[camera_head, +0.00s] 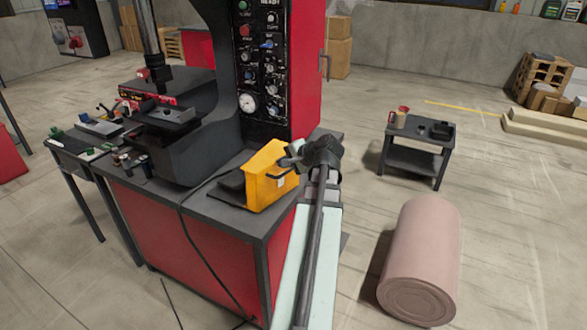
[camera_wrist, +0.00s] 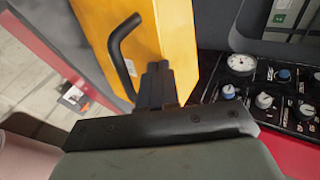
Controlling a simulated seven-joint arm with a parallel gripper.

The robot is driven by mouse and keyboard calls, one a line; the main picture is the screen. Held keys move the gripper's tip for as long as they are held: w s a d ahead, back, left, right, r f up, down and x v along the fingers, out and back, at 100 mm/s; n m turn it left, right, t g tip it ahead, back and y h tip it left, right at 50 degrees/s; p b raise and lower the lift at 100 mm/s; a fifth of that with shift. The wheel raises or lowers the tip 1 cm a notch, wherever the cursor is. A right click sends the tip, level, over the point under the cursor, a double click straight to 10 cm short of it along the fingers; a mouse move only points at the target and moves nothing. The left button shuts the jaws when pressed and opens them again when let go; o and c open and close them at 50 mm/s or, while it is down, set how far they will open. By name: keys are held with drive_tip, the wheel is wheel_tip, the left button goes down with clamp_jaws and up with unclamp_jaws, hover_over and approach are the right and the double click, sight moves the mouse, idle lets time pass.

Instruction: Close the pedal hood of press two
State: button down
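The pedal hood (camera_head: 266,178) is a yellow box-like cover on a black base on the corner of the red press bench. A dark flat piece, perhaps the pedal (camera_head: 233,188), shows at its left side. My gripper (camera_head: 292,160) is at the right side of the hood. In the wrist view the yellow hood (camera_wrist: 177,35) fills the upper middle, with a curved black handle (camera_wrist: 122,55) on its face. My gripper's fingers (camera_wrist: 157,84) look close together, right of the handle and close to the yellow face. Any contact is unclear.
The press's control panel (camera_head: 265,70) with knobs and a gauge stands behind the hood. A small dark side table (camera_head: 415,145) and a pink roll (camera_head: 422,260) stand on the floor to the right. A cable runs across the bench top and down its front.

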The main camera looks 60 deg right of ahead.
drive_tip(key=shift+s+f+t, duration=0.55)
drive_tip(key=shift+s+t, duration=0.1)
drive_tip(key=shift+t, duration=0.15)
drive_tip(key=shift+s+a, duration=0.15)
drive_tip(key=shift+s, duration=0.45)
drive_tip(key=shift+s+a, duration=0.15)
drive_tip(key=shift+s, duration=0.4)
